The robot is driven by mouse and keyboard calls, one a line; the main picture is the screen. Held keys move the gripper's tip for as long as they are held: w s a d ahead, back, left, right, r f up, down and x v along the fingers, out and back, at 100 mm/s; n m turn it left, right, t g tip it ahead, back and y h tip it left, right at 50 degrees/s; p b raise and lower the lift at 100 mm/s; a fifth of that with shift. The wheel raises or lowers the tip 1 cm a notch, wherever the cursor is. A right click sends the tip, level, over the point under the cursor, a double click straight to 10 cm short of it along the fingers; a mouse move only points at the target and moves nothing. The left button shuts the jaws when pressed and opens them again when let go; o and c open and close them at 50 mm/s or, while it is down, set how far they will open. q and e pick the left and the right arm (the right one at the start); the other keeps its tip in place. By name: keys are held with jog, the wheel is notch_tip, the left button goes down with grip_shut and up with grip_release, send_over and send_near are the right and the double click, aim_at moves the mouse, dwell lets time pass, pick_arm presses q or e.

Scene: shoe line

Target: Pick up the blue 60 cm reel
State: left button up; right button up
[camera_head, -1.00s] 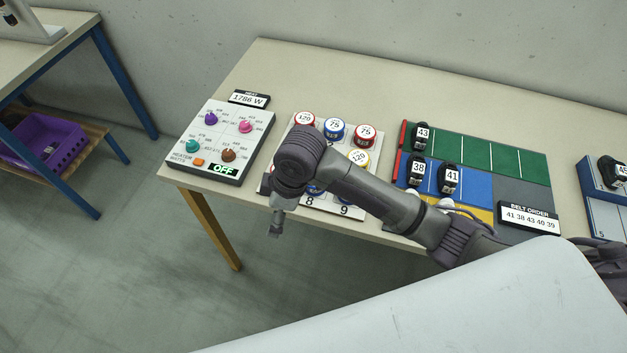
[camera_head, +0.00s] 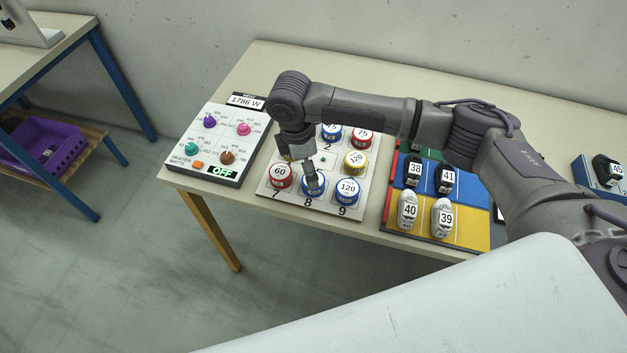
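My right gripper (camera_head: 312,186) comes in from the right and points down onto a blue reel (camera_head: 314,191) at place 8 of the white reel board (camera_head: 322,203). Its fingertips are over or at the reel's top and cover its label, so I cannot read its length. I cannot tell whether the fingers are open or shut on it. A red reel marked 60 (camera_head: 280,175) stands to its left and a blue reel marked 120 (camera_head: 347,190) to its right. A blue reel marked 75 (camera_head: 331,132) is farther back. My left gripper is not in view.
A yellow 120 reel (camera_head: 356,160) and a red 75 reel (camera_head: 362,137) stand at the board's right side. The heater panel (camera_head: 218,145), reading OFF, lies left of the board. Numbered shoes stand on the coloured mat (camera_head: 467,226) to the right. My arm crosses above the table.

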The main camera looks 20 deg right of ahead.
jog(key=shift+f, duration=0.6)
jog(key=f, duration=0.1)
jog(key=d+f+p, duration=0.1)
jog(key=f, duration=0.2)
jog(key=shift+s+d+f, duration=0.1)
jog(key=shift+s+d, duration=0.05)
jog(key=shift+d, duration=0.15)
jog(key=shift+f, duration=0.4)
jog(key=shift+c, duration=0.2)
jog(key=c, duration=1.2)
jog(key=shift+r, duration=0.1)
jog(key=shift+r, duration=0.1)
